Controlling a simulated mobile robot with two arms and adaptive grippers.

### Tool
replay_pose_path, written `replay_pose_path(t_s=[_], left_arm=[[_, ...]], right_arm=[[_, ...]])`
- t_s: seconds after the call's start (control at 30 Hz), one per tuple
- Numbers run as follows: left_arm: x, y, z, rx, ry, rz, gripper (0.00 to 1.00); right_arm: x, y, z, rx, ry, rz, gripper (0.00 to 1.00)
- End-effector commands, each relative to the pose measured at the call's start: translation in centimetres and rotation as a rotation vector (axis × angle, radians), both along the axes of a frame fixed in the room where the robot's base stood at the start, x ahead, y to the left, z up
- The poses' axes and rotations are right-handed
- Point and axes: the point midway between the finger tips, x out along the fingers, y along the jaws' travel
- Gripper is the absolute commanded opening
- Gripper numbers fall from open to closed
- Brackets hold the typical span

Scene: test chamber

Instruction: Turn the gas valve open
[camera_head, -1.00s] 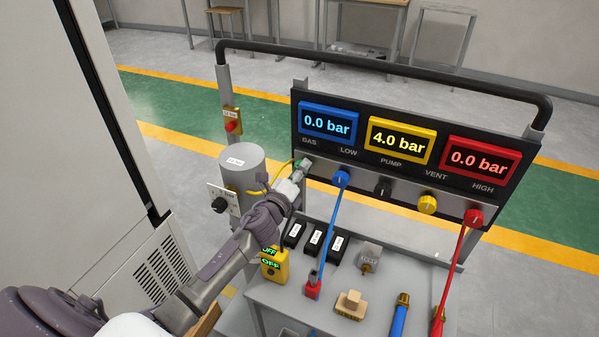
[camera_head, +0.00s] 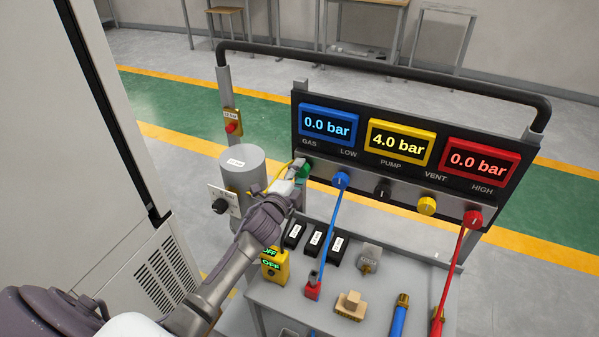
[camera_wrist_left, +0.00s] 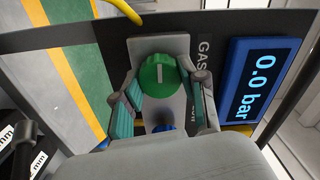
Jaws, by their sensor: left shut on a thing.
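The gas valve is a round green knob (camera_head: 304,170) below the GAS label at the left end of the panel. It shows clearly in the left wrist view (camera_wrist_left: 159,76), with a white mark pointing along the picture's vertical. My left gripper (camera_head: 296,173) is at this knob, its two fingers on either side, shut on it. The fingers with teal pads also show in the left wrist view (camera_wrist_left: 164,94). The blue display (camera_head: 328,122) above the valve reads 0.0 bar. My right gripper is not in view.
The yellow display (camera_head: 399,142) reads 4.0 bar and the red one (camera_head: 479,161) 0.0 bar. A blue hose (camera_head: 330,230) and a red hose (camera_head: 455,262) hang from the panel. A grey cylinder (camera_head: 241,170) stands left of my gripper. Several small parts lie on the grey bench (camera_head: 285,301).

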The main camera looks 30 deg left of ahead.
Motion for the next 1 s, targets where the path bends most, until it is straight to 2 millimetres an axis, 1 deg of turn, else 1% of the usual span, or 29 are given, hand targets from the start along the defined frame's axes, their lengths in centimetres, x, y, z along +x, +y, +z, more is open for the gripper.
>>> replay_pose_path(t_s=[0.23, 0.67, 0.7, 0.77, 0.8, 0.83, 1.0], left_arm=[[-0.03, 0.06, -0.11, -0.05, 0.0, 0.001, 0.07], [-0.03, 0.03, -0.13, -0.059, -0.001, 0.001, 0.07], [-0.03, 0.03, -0.13, -0.059, -0.001, 0.001, 0.49], [-0.03, 0.02, -0.12, -0.058, -0.001, 0.001, 0.59], [-0.02, 0.03, -0.11, -0.058, -0.001, 0.001, 0.65], [-0.02, 0.03, -0.1, -0.057, -0.001, 0.001, 0.67], [-0.01, 0.02, -0.07, -0.056, -0.002, 0.001, 0.67]], right_arm=[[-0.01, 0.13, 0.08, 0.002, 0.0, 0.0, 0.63], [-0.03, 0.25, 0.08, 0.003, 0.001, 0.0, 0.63], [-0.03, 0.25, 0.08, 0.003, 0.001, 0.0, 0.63], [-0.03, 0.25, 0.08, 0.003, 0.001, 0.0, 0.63], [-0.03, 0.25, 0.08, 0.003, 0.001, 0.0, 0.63], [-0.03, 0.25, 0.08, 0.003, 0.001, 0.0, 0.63], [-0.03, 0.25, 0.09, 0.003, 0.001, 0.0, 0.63]])
